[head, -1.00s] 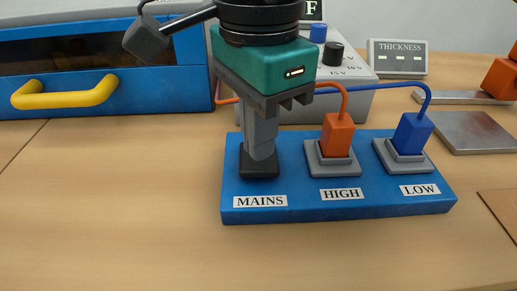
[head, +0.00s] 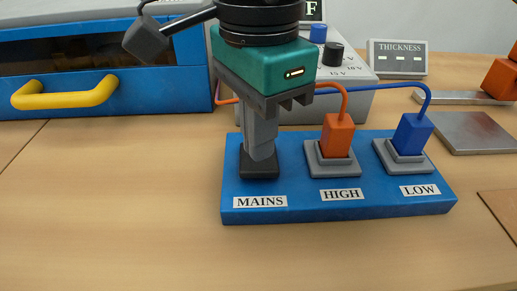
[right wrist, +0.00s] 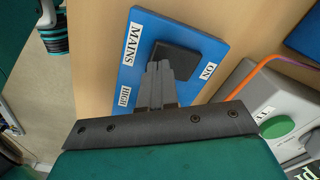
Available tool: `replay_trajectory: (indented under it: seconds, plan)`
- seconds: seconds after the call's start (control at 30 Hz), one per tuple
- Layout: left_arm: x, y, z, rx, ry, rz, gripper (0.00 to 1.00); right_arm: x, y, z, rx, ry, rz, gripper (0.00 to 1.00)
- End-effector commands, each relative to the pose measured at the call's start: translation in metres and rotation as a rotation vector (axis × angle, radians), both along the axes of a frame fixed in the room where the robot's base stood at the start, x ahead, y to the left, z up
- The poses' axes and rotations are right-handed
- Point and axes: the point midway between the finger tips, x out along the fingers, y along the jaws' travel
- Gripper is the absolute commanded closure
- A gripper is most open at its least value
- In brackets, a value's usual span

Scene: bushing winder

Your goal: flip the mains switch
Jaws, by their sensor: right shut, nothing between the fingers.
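The black mains switch (head: 259,171) sits at the left of the blue board (head: 290,203), behind the MAINS label (head: 260,202). My right gripper (head: 262,156) is shut and empty, pointing down, with its fingertips at the switch. It hides part of the switch, and I cannot tell which way the switch is set. In the right wrist view, the closed fingers (right wrist: 158,70) reach to the edge of the black switch (right wrist: 190,62). An ON label (right wrist: 209,71) shows beside the switch there. My left gripper does not show in the head view.
An orange plug (head: 338,136) and a blue plug (head: 411,134) stand in grey sockets just right of the gripper, with cables running back. A grey box (head: 345,105) stands behind. A blue cabinet with a yellow handle (head: 65,93) is at left. The front left table is clear.

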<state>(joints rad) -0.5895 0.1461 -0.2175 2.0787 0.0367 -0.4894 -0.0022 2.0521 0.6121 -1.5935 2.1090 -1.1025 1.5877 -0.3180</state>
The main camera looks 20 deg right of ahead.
Motion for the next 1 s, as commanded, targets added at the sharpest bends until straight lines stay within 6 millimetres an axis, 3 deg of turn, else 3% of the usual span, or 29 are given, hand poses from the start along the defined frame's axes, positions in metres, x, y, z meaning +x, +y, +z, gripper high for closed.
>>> replay_trajectory:
  seconds: [1.0]
  plan:
    - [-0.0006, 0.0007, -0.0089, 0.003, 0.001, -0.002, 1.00, 0.0000, 0.0000, -0.0088, 0.000, 0.000, 0.000, 1.00]
